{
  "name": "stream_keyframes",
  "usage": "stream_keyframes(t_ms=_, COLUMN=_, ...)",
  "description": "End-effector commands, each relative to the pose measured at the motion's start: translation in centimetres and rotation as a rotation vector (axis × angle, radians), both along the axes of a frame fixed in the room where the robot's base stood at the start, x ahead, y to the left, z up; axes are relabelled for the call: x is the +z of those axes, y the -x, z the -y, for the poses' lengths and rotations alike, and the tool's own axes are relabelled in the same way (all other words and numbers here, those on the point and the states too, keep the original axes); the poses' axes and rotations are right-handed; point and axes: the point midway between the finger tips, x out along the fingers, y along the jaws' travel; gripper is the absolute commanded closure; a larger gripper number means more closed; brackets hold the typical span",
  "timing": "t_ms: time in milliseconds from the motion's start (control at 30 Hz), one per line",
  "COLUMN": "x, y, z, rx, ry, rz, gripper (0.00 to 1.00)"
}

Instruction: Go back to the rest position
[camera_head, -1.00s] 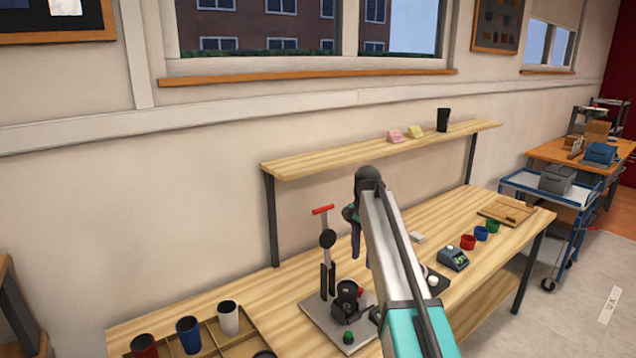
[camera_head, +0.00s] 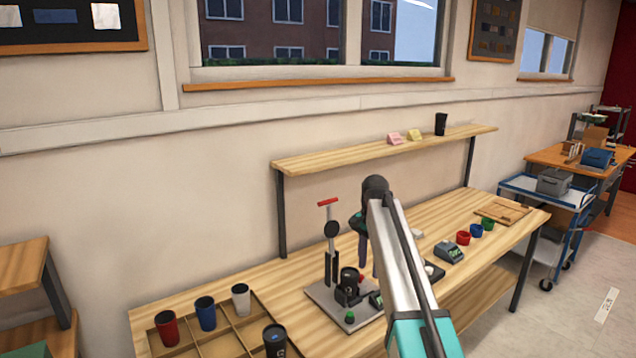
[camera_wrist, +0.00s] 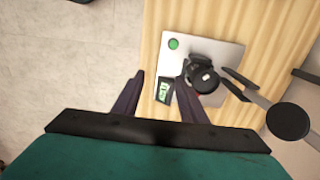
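My arm reaches over the wooden workbench (camera_head: 440,212) in the head view. My gripper (camera_head: 367,250) points down above the bench, partly hidden by the arm. In the wrist view my gripper (camera_wrist: 160,85) has its two dark fingers spread apart with nothing between them. Below it is the laser marker (camera_wrist: 203,79), a black device on a grey plate with a green button and a small green display. The marker also shows in the head view (camera_head: 348,284), with a dark upright and a red handle, just left of my gripper.
A compartment tray (camera_head: 196,350) at the left holds red, blue, white and black cups. Small red, blue and green bowls (camera_head: 475,230) and a scale (camera_head: 448,252) stand at the right. A shelf (camera_head: 380,147) runs along the wall behind the arm.

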Motion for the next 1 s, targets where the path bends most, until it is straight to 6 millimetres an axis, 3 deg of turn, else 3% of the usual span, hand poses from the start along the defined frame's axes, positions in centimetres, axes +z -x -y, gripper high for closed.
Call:
stream_keyframes(t_ms=267, x=-2.0, y=0.9, z=-0.4, rx=0.042, ry=0.0, rz=-0.001, gripper=0.61)
stream_keyframes(t_ms=567, x=-5.8, y=2.6, z=-0.4, rx=0.119, ry=0.0, rz=-0.001, gripper=0.61)
stream_keyframes(t_ms=767, x=-9.8, y=4.7, z=-0.2, rx=0.201, ry=0.0, rz=-0.001, gripper=0.61)
stream_keyframes(t_ms=1000, x=-16.4, y=8.9, z=0.2, rx=0.352, ry=0.0, rz=-0.002, gripper=0.61)
